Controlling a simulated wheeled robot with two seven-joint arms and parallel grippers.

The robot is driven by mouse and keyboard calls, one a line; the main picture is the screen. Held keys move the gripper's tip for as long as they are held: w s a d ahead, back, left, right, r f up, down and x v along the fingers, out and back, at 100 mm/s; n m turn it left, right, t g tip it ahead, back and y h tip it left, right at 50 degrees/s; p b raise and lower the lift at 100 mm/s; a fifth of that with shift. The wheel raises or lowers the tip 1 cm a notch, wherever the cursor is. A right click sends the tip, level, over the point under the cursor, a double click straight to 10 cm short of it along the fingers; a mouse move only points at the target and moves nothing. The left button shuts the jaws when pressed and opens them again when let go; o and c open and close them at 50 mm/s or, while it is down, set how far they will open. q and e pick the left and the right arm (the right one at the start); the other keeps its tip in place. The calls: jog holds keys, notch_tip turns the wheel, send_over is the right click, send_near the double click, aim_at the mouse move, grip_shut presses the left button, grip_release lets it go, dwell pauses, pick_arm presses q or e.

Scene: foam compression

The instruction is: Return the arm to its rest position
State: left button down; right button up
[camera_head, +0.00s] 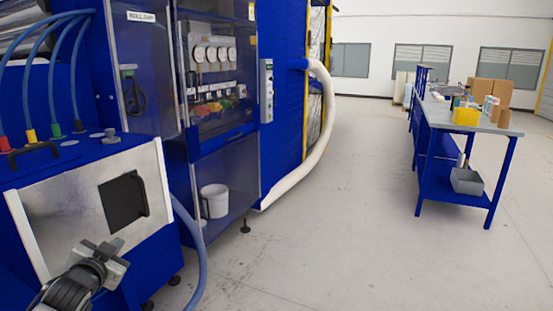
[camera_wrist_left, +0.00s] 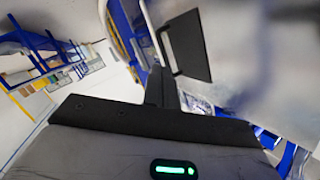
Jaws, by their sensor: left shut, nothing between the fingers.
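My left gripper (camera_head: 97,256) is at the lower left of the head view, in front of the metal front panel of the blue machine (camera_head: 85,205). It is shut and empty. In the left wrist view the closed dark fingers (camera_wrist_left: 161,88) point up the picture, with a green light on the gripper body below them. A black square handle plate (camera_head: 125,201) on the metal panel lies above and to the right of the gripper, apart from it in the head view. My right gripper is in neither view.
Blue hoses (camera_head: 197,255) hang beside the machine. A white bucket (camera_head: 214,201) stands in the cabinet's lower bay. A white duct (camera_head: 322,130) curves down to the floor. A blue workbench (camera_head: 436,120) with boxes stands at right. The grey floor between is clear.

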pick_arm(q)
jog(key=s+d+f+g+h, duration=0.3)
jog(key=s+d+f, duration=1.2)
jog(key=f, duration=0.2)
jog(key=s+d+f+n+g+h, duration=0.1)
jog(key=s+d+f, duration=0.1)
jog(key=s+d, duration=0.3)
jog(key=s+d+f+n+g+h, duration=0.1)
jog(key=s+d, duration=0.4)
jog(key=s, duration=0.6)
jog(key=shift+s+f, duration=0.15)
jog(key=shift+f, duration=0.3)
